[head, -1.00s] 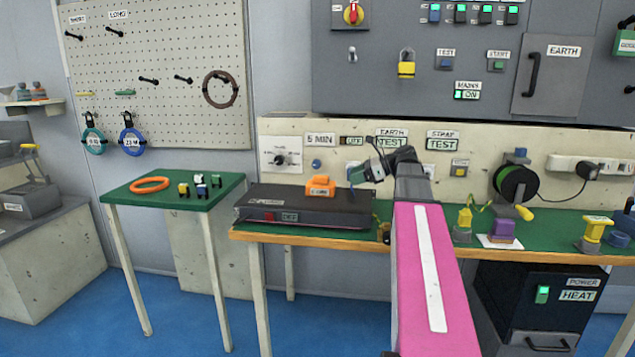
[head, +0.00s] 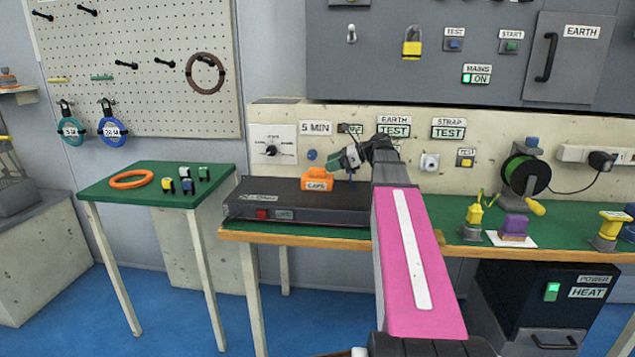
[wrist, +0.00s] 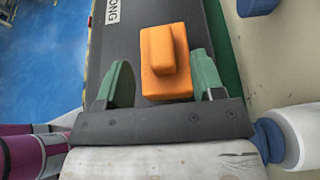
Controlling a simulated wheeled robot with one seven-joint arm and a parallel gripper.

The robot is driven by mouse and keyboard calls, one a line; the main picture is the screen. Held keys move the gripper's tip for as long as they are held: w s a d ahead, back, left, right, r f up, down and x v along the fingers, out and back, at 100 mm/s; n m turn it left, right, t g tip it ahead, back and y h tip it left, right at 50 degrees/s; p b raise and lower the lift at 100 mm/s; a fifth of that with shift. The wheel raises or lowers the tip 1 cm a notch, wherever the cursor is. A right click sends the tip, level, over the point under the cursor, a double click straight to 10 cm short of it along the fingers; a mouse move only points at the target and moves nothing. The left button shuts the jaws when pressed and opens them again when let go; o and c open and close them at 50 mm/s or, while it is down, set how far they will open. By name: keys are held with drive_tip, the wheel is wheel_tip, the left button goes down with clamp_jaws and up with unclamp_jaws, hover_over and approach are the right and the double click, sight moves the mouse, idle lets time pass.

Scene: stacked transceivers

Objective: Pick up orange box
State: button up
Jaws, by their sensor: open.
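The orange box (head: 317,180), with a label on its front and a smaller raised block on top, sits on the dark flat unit (head: 300,205) on the bench. In the wrist view the orange box (wrist: 158,80) lies just ahead of and partly between the two green fingers of my gripper (wrist: 160,82). The fingers are apart, one on each side of it, with a wider gap at the left finger than at the right. In the head view my gripper (head: 348,162) is close to the right of the box. I cannot tell whether a finger touches it.
A small green table (head: 200,172) at left holds an orange ring (head: 131,179) and several small blocks. Right of my arm on the bench stand a yellow plug (head: 473,218), a purple block (head: 514,226) and a cable reel (head: 525,172). A panel wall stands close behind.

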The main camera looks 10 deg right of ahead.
sight(318, 168)
drive_tip(key=x, duration=0.5)
drive_tip(key=shift+f, duration=0.3)
drive_tip(key=c, duration=1)
drive_tip(key=shift+c, duration=0.5)
drive_tip(key=shift+r, duration=0.2)
